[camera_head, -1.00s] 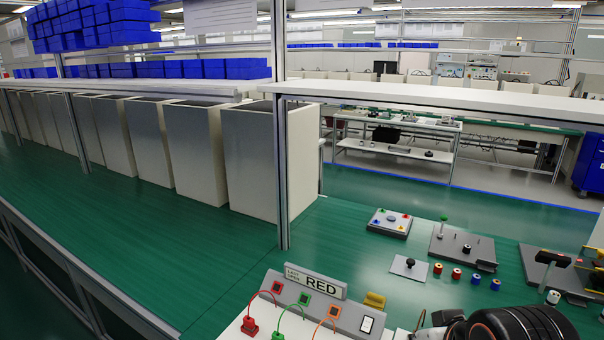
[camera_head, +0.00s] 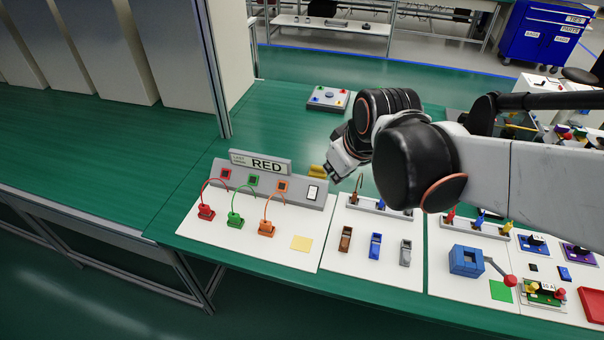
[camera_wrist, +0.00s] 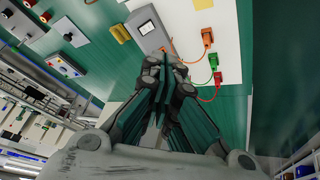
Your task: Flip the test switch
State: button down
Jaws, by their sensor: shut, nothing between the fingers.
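A grey sloped panel (camera_head: 270,189) carries a sign reading RED (camera_head: 265,165). At its right end is a white rocker switch in a dark frame (camera_head: 313,192), which also shows in the wrist view (camera_wrist: 147,27). I see no legible "test" label on it. A yellow block (camera_head: 316,171) sits behind the panel's right end and shows in the wrist view (camera_wrist: 120,33). My gripper (camera_head: 336,176) is right of and above the switch, apart from it in the head view. In the wrist view my fingers (camera_wrist: 166,65) are shut, with nothing between them, pointing toward the panel.
Red (camera_head: 206,212), green (camera_head: 235,219) and orange (camera_head: 266,228) plugs with cables stand in front of the panel. A yellow square (camera_head: 301,243) lies on the white board. A board with brown, blue and grey parts (camera_head: 375,246) is to the right. Green bench lies free at left.

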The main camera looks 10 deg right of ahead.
jog(key=w+f+n+g+y+p, duration=0.1)
jog(key=w+f+n+g+p, duration=0.1)
jog(key=w+f+n, duration=0.5)
jog(key=shift+w+a+f+p, duration=0.3)
jog(key=shift+w+f+p, duration=0.3)
jog(key=shift+w+f, duration=2)
jog(key=shift+s+f, duration=0.1)
jog(key=shift+f, duration=0.1)
jog(key=b, duration=0.4)
send_near(312, 192)
jog(key=a+f, duration=0.1)
jog(key=f, duration=0.1)
jog(key=a+f, duration=0.2)
jog(key=f, duration=0.1)
jog(key=shift+w+a+f, duration=0.25)
jog(key=shift+w+f, duration=0.05)
jog(key=shift+w, duration=0.05)
jog(key=shift+w+d+f+b, duration=0.2)
jog(key=shift+w+f+b, duration=0.15)
jog(key=shift+f, duration=0.25)
